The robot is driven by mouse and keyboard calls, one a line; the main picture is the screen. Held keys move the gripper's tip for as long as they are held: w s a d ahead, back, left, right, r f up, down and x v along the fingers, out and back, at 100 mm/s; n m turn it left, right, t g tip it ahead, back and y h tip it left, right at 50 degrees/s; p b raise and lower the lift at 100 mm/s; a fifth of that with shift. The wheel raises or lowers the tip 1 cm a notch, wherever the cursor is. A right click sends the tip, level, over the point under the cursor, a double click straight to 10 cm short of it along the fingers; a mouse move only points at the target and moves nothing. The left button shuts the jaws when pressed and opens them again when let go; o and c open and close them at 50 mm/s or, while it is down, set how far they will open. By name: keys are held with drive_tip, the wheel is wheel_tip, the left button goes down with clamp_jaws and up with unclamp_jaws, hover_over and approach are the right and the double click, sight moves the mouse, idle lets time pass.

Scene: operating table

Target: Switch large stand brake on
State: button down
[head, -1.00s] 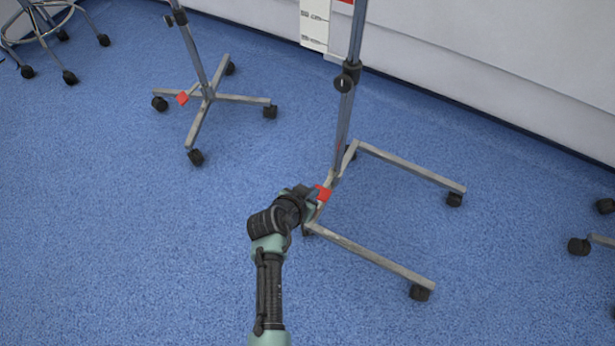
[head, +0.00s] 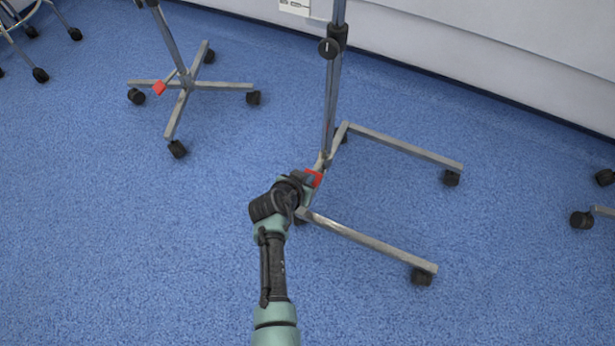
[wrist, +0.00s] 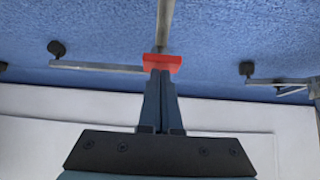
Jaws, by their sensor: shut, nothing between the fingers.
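The large stand (head: 385,151) has a U-shaped wheeled base and an upright pole. Its red brake pedal (head: 314,178) is at the base, left of the pole foot, partly hidden by my gripper in the head view. My gripper (head: 304,180) is low at the pedal, with its fingers together and nothing between them. In the wrist view the red pedal (wrist: 162,63) lies right at the closed fingertips (wrist: 160,74). I cannot tell whether they touch it.
A smaller stand (head: 222,86) with a cross-shaped base and its own red pedal (head: 159,88) stands to the left. A wheeled stool (head: 20,40) is at the far left. A wall (head: 480,70) runs behind. Open blue floor (head: 110,240) lies in front.

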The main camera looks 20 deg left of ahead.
drive_tip(key=f+b, duration=0.3)
drive_tip(key=shift+s+f, duration=0.15)
drive_tip(key=shift+s, duration=0.2)
drive_tip(key=shift+r, duration=0.25)
drive_tip(key=shift+p, duration=0.3)
drive_tip(key=shift+r+p, duration=0.6)
drive_tip(key=shift+r, duration=0.2)
drive_tip(key=shift+r, duration=0.1)
